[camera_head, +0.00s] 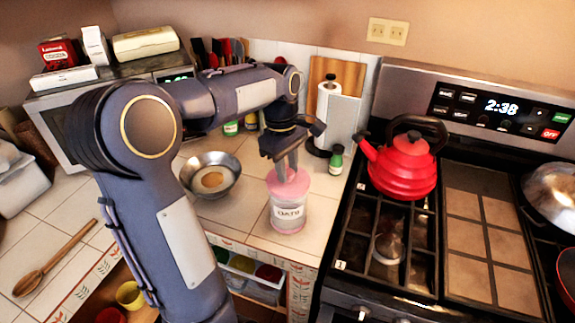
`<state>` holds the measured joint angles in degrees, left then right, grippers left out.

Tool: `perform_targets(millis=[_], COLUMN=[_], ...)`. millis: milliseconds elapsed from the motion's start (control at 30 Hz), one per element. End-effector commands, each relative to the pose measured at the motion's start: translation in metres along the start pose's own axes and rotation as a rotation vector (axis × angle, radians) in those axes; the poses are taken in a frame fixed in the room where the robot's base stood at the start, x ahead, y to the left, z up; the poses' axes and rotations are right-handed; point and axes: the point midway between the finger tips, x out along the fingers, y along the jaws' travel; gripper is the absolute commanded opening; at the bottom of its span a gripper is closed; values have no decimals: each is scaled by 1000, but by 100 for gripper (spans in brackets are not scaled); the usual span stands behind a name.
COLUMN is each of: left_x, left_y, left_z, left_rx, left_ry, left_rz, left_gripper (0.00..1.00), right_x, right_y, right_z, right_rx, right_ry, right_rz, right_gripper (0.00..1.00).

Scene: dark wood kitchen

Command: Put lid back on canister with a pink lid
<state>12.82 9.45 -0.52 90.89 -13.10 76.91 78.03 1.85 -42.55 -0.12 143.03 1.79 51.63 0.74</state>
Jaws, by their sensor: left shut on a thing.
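The clear canister (288,216) stands upright on the tiled counter, with a dark-lettered label on its front. The pink lid (289,184) is at the top of the canister; whether it is fully seated I cannot tell. My left gripper (286,171) comes down from above and is shut on the knob of the lid. The fingers partly hide the knob. My right gripper is not in view.
A metal bowl (211,175) stands left of the canister, and a green-capped bottle (337,159) stands behind it. A red kettle (402,167) sits on the stove to the right. A wooden spoon (50,262) lies at the far left.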

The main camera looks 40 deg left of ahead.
Motion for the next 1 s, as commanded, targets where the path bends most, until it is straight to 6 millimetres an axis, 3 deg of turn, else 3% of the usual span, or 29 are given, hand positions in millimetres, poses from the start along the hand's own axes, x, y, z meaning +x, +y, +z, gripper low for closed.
perform_targets(millis=[267,300,500,667,833,1000], left_x=[0,0,0,0,0,0], left_y=[0,0,0,0,0,0], left_z=[0,0,0,0,0,0], left_rx=[0,0,0,0,0,0], left_ry=[0,0,0,0,0,0], left_rz=[0,0,0,0,0,0], left_gripper=[6,28,53,53,72,74], right_x=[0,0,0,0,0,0], right_y=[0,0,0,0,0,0], right_z=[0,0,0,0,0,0], right_rx=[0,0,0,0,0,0], right_ry=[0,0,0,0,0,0], right_rz=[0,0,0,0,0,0], right_gripper=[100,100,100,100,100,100])
